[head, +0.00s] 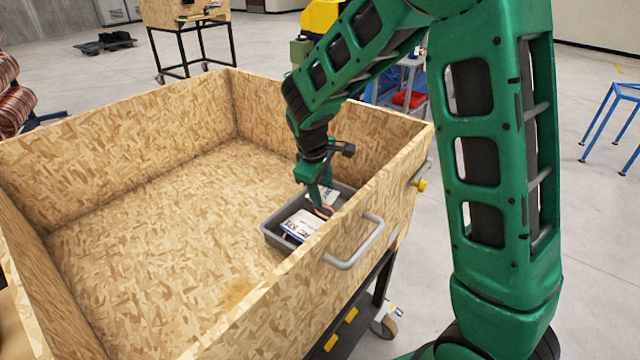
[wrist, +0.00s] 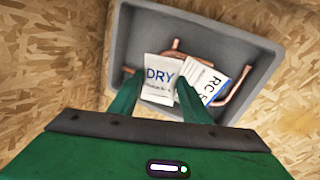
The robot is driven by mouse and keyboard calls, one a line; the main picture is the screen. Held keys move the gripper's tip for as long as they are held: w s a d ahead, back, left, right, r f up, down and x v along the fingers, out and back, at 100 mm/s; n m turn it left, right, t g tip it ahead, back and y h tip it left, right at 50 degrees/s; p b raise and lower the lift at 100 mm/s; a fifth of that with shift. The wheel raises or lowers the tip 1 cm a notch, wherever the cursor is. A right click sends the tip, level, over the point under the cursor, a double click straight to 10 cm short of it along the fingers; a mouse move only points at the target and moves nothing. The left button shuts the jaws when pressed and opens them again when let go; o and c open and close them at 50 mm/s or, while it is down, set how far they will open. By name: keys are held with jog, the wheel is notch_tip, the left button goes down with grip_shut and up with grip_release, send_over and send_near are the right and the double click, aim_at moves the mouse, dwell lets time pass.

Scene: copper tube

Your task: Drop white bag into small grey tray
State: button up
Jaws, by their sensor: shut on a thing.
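The small grey tray (head: 275,239) sits inside the wooden box, in the corner near the handle side. It also shows in the wrist view (wrist: 205,25). A white bag marked DRY (wrist: 163,76) is between my gripper's (wrist: 158,88) green fingers, which are shut on it. In the head view my gripper (head: 323,203) points down within the tray's outline. Whether the bag touches what lies below is unclear. A copper tube (wrist: 237,84) lies in the tray, partly hidden by the bag. A white packet with blue and black print (wrist: 207,79) rests in the tray beside the bag.
The box (head: 130,250) has tall chipboard walls, and its near right wall (head: 375,205) stands close to my gripper and the tray. A grey handle (head: 356,245) sticks out of that wall. The box floor left of the tray is clear.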

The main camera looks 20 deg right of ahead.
jog(key=shift+d+f, duration=0.15)
jog(key=shift+f, duration=2)
jog(key=shift+s, duration=0.1)
jog(key=o, duration=1.1)
jog(key=v, duration=1)
jog(key=shift+r, duration=0.35)
jog(key=shift+r, duration=0.1)
